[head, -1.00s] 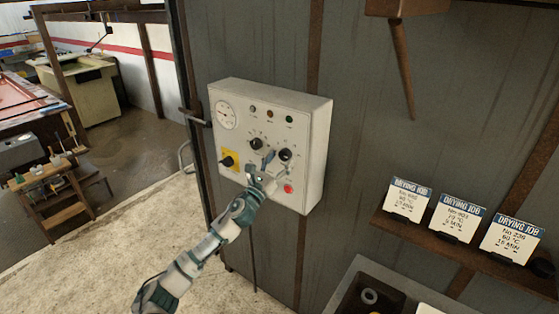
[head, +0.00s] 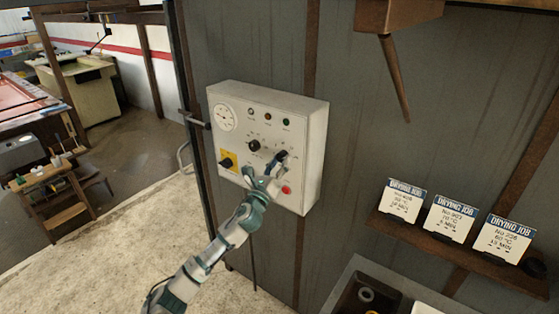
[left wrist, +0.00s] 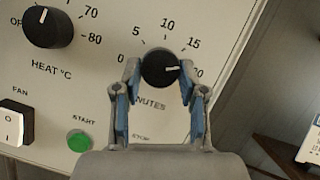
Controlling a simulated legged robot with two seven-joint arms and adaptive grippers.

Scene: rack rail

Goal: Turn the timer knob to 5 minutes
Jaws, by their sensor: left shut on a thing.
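The timer knob (left wrist: 160,68) is black with a white pointer mark and sits above the partly hidden "MINUTES" label in the left wrist view. Its pointer is turned to the right, towards the partly hidden last number past 15, well away from the 5 at upper left. My left gripper (left wrist: 160,76) has one blue-padded finger on each side of the knob and is shut on it. In the head view, my left gripper (head: 277,162) covers part of this knob on the white control box (head: 310,150). My right gripper is not in view.
The heat knob (left wrist: 47,27) is to the left of the timer knob. The fan switch (left wrist: 13,124) and green start button (left wrist: 79,140) are below left. A red button (head: 286,190) is just below my gripper. Drying job cards (head: 450,219) stand on a shelf at right.

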